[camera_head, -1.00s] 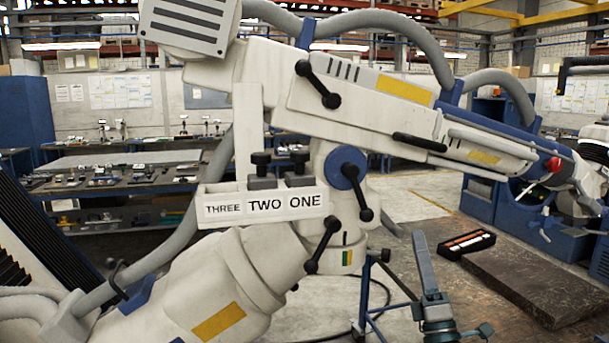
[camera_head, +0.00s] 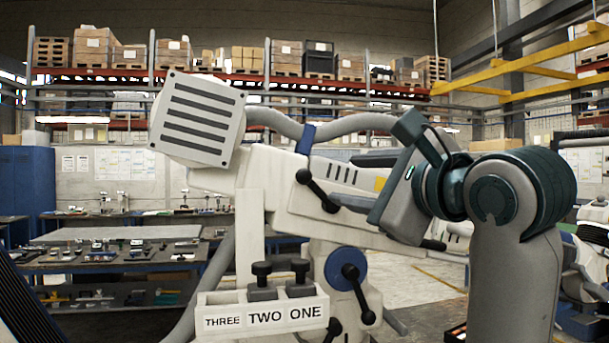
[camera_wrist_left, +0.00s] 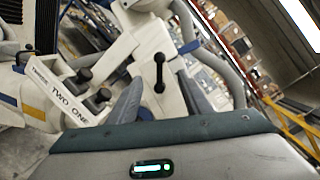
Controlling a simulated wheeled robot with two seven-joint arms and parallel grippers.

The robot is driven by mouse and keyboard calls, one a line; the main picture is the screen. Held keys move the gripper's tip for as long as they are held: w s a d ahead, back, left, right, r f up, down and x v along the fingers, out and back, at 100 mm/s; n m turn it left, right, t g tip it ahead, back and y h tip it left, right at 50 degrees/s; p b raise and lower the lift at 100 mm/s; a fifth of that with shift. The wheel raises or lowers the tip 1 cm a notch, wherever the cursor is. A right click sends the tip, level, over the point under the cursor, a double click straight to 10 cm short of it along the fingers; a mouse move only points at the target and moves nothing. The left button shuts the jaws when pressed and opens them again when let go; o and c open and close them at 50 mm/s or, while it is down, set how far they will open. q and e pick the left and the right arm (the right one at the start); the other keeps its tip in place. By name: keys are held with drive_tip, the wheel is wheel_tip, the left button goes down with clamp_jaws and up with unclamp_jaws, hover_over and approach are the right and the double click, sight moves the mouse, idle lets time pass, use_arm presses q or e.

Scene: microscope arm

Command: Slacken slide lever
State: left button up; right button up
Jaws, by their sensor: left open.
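A white microscope arm (camera_head: 270,185) fills the middle of the head view. A black two-knobbed lever (camera_head: 317,190) is on the side of its upper beam; I take this as the slide lever. My left gripper (camera_head: 343,180) is open, its grey fingers pointing left at this lever. In the left wrist view the lever (camera_wrist_left: 159,74) shows upright between the fingers (camera_wrist_left: 161,95), ahead of them; I see no grip on it. Another black lever (camera_head: 358,291) is on a blue hub below, and a third (camera_head: 333,328) is lower. My right gripper is not in view.
A white holder labelled THREE TWO ONE (camera_head: 262,317) with black knobs sits below the lever. A square slatted head (camera_head: 198,118) is at upper left. A grey hose (camera_head: 345,125) arches above the beam. A workbench (camera_head: 110,262) and loaded shelves are behind.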

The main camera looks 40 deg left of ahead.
sight(308, 176)
use_arm(q)
drive_tip(key=shift+w, duration=0.1)
drive_tip(key=p+x, duration=0.8)
drive_tip(key=x, duration=0.8)
drive_tip(key=shift+a, duration=0.15)
drive_tip(key=shift+w+a+f+p, duration=0.1)
drive_tip(key=shift+w+a+p, duration=0.2)
drive_tip(key=shift+a+p, duration=0.15)
drive_tip(key=shift+c, duration=0.4)
clamp_jaws()
